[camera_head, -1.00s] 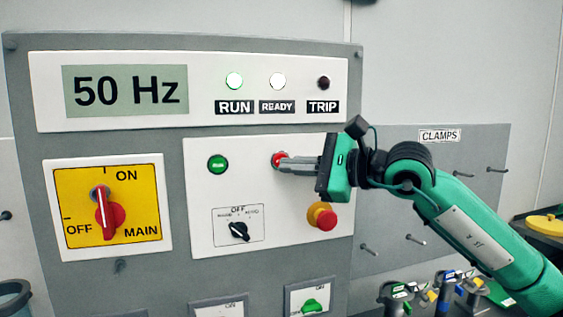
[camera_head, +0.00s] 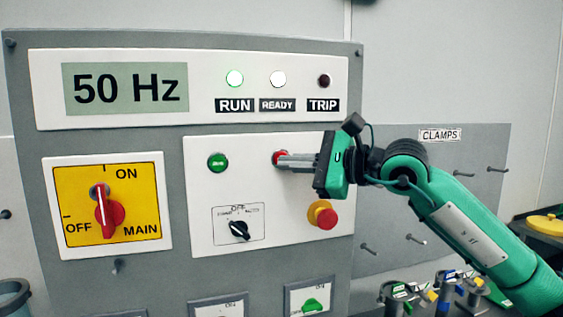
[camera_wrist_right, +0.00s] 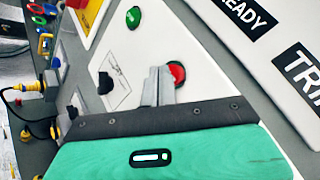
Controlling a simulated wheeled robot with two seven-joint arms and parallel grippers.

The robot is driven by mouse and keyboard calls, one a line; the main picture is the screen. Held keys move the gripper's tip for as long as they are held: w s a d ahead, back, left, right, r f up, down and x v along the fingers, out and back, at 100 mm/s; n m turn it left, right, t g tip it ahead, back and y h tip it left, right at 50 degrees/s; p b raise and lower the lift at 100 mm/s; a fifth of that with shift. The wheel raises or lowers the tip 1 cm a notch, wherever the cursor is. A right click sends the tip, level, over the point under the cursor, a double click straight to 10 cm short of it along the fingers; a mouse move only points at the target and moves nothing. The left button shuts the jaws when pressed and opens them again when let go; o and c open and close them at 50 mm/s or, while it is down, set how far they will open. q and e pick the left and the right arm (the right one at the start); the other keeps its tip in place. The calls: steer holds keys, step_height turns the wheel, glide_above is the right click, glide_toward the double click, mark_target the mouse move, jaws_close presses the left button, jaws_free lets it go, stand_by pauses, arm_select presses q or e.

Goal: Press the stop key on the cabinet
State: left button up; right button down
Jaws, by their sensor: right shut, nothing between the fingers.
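The grey cabinet (camera_head: 170,285) carries a white panel with a round red key (camera_head: 279,158), partly hidden behind my fingertips. It also shows in the right wrist view (camera_wrist_right: 177,72), just beside the fingertips. My right gripper (camera_head: 283,161) is shut and empty, its tips in front of the red key; whether they touch it I cannot tell. In the right wrist view, the shut fingers (camera_wrist_right: 159,75) lie left of the red key. My left gripper is not in view.
A green key (camera_head: 217,162) sits left of the red key. Below are a black selector (camera_head: 239,230) and a red mushroom button on yellow (camera_head: 323,215). The red main switch (camera_head: 108,215) is at left. Clamps (camera_head: 398,295) stand below my right arm.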

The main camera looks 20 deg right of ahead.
steer(key=shift+w, duration=0.4)
stand_by(0.7)
stand_by(0.3)
steer(key=shift+s+b, duration=0.75)
steer(key=shift+s, duration=0.05)
steer(key=s+b, duration=0.3)
steer(key=s, duration=0.2)
steer(key=shift+d, duration=0.15)
